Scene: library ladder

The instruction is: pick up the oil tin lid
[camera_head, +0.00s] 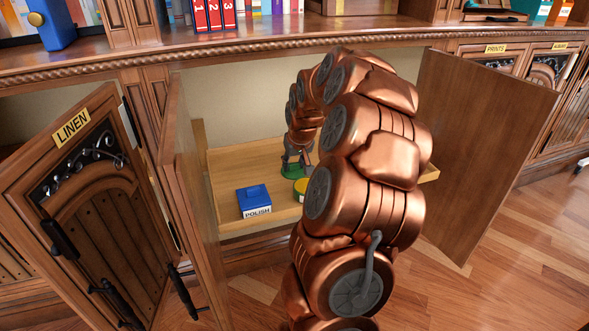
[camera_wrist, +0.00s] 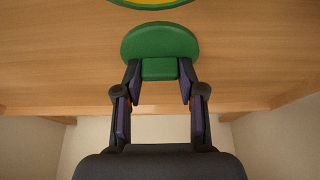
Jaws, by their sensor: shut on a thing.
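The green lid (camera_wrist: 160,42), a rounded disc with a block-shaped handle, is between my gripper's fingers in the wrist view. My gripper (camera_wrist: 160,78) is shut on that handle. In the head view the lid (camera_head: 292,172) shows small below my gripper (camera_head: 297,161), at the back of the wooden tray. I cannot tell if it touches the tray floor. A round yellow and green tin (camera_head: 300,187) stands nearer, partly hidden by my arm; its edge also shows at the top of the wrist view (camera_wrist: 150,3).
A blue tin marked POLISH (camera_head: 255,201) stands left in the pull-out wooden tray (camera_head: 235,160). Open cabinet doors flank the opening, the left (camera_head: 190,200) and right (camera_head: 480,150). A LINEN door (camera_head: 90,210) hangs open further left. A shelf edge (camera_head: 250,50) runs above.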

